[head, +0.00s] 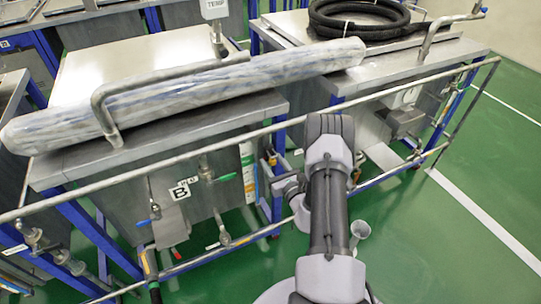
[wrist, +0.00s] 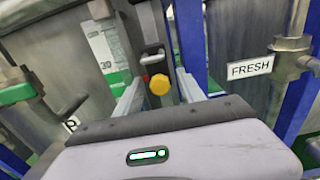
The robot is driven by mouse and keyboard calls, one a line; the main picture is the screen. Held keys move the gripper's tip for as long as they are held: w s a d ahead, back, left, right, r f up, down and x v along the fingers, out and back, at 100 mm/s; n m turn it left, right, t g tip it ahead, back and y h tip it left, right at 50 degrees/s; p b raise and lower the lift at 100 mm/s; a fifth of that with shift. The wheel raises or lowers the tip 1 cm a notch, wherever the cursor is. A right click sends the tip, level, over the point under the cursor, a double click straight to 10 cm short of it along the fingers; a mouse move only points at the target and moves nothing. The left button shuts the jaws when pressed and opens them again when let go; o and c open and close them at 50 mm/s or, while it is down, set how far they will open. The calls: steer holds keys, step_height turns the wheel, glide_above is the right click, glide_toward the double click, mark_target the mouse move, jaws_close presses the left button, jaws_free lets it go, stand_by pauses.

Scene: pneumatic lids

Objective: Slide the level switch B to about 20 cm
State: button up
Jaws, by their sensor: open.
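The level switch B appears as a yellow round knob (wrist: 158,84) on a narrow vertical rail, with a small red mark beside it. In the head view this scale (head: 248,168) is on the right side of tank B (head: 130,210). My gripper (wrist: 160,88) is open, with one finger on each side of the knob in the picture. I cannot tell whether either finger touches it. In the head view my gripper (head: 287,186) faces the gap beside tank B.
A horizontal grey rail (head: 230,138) runs in front of the tanks. A green-handled valve (wrist: 18,92) is left of my gripper, and a pipe with a FRESH sign (wrist: 250,68) is right. Blue frame legs (wrist: 190,35) stand close behind. Green floor (head: 470,170) is open at right.

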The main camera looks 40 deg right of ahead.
jaws_close()
step_height(320, 180, down, 7)
steer(key=b, duration=0.5)
steer(key=shift+b, duration=0.4)
stand_by(1.3)
steer(key=shift+f, duration=0.15)
jaws_free()
